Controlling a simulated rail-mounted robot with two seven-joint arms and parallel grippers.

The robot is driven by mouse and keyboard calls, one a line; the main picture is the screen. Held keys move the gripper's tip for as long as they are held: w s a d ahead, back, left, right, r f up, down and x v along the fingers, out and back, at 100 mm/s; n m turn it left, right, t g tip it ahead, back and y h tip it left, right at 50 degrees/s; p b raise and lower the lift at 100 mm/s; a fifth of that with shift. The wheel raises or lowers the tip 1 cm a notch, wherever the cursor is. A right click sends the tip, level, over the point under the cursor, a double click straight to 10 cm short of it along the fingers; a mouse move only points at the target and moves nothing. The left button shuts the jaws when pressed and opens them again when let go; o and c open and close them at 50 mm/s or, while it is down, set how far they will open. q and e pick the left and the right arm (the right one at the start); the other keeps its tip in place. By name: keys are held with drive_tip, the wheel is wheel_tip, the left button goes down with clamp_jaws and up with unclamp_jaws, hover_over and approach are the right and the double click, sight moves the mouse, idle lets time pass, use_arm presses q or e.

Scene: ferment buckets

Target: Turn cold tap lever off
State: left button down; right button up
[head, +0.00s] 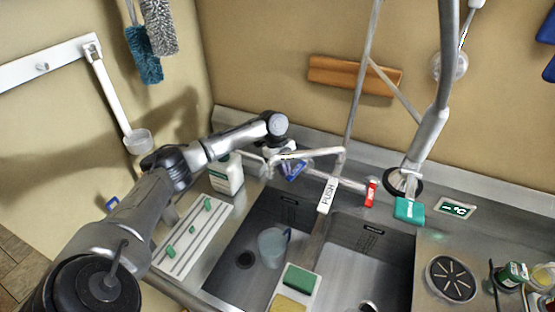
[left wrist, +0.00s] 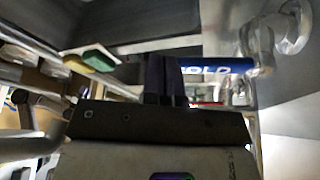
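The blue cold tap lever (head: 294,171) is at the left end of the tap behind the sink. In the left wrist view it is a blue bar (left wrist: 215,66) with white letters, of which "OLD" can be read. My left gripper (head: 287,158) is at this lever, over the back ledge of the sink. In the left wrist view its two dark fingers (left wrist: 166,80) are close together, at the lever's left end, and hide part of it. I cannot tell whether they touch it. The red lever (head: 370,194) is at the tap's right end. My right gripper is not in view.
A white bottle (head: 227,176) stands left of the tap. The spout with a "PUSH" tag (head: 328,195) reaches over the sink divider. A clear jug (head: 272,247) is in the left basin. A hanging spray hose (head: 428,135) and a teal box (head: 409,211) are to the right.

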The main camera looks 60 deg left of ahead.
use_arm(q)
drive_tip(key=shift+w+d+p, duration=0.15)
drive_tip(key=shift+d+p, duration=0.15)
drive_tip(key=shift+d, duration=0.3)
idle(0.3)
drive_tip(key=w+b+v, duration=0.1)
drive_tip(key=b+v, duration=0.3)
drive_tip(key=v, duration=0.9)
drive_tip(key=s+a+f+g+b, duration=0.1)
drive_tip(key=s+a+f+b, duration=0.1)
drive_tip(key=s+f, duration=0.35)
drive_tip(key=w+d+r+n+t, duration=0.2)
drive_tip(key=w+d+n+t, duration=0.1)
drive_tip(key=w+n, duration=0.15)
drive_tip(key=p+x, duration=0.3)
drive_tip(key=x, duration=0.6)
drive_tip(key=shift+s+a+f+n+y, duration=0.2)
drive_tip(key=shift+s+a+n+y, duration=0.05)
drive_tip(key=shift+a+n+y, duration=0.2)
